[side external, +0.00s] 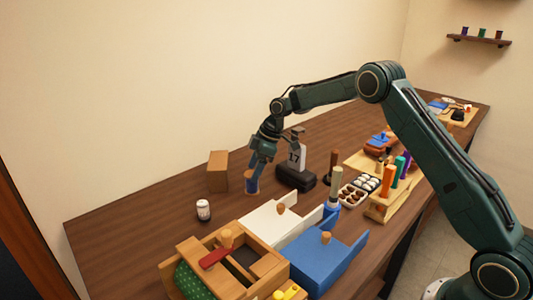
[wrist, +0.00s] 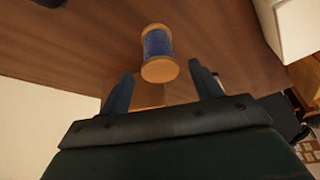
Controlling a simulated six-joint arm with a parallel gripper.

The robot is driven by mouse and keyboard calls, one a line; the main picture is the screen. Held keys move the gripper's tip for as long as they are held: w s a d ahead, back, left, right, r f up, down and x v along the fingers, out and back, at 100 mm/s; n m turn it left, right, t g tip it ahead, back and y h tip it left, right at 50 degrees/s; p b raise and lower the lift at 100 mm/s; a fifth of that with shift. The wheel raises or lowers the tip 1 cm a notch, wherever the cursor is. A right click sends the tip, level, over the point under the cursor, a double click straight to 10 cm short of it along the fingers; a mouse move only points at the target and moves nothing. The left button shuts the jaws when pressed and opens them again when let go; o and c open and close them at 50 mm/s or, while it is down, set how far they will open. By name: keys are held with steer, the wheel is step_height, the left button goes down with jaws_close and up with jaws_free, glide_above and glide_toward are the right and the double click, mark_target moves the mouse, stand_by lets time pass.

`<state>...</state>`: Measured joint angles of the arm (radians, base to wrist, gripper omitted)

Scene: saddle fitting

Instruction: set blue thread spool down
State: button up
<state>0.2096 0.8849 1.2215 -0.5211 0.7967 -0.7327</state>
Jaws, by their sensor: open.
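The blue thread spool (side external: 252,187) stands upright on the brown table, with a wooden flange at its bottom. In the wrist view the spool (wrist: 157,45) shows blue thread between two wooden flanges, just beyond my fingertips. My gripper (side external: 257,166) is directly over and close to the spool in the side view. In the wrist view my gripper (wrist: 163,78) has its two fingers spread apart, with nothing clamped between them. Whether a finger still touches the spool I cannot tell.
A wooden block (side external: 218,171) stands left of the spool, and a black stand with a "17" card (side external: 297,158) stands right. A small white-and-dark jar (side external: 203,210) is in front. White (side external: 270,228) and blue (side external: 325,262) trays and a wooden box (side external: 190,248) fill the near side.

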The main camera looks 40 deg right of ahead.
steer(key=v, duration=0.9)
steer(key=shift+r, duration=0.2)
steer(key=s+a+r+m+t+h, duration=0.1)
steer(key=s+a+r+m, duration=0.2)
steer(key=s+r, duration=0.5)
steer(key=s+a+r+m+t+h, duration=0.1)
steer(key=s+a+r+m, duration=0.15)
steer(key=s+r, duration=0.55)
steer(key=s+f+m, duration=0.2)
steer(key=s+f, duration=0.1)
steer(key=s, duration=1)
steer(key=s+f+m+t+h, duration=0.1)
steer(key=s+f+m, duration=0.1)
steer(key=s, duration=1.1)
steer(key=shift+f+m+h, duration=0.3)
steer(key=shift+f+m, duration=0.05)
steer(key=shift+m, duration=0.3)
steer(key=shift+a, duration=0.1)
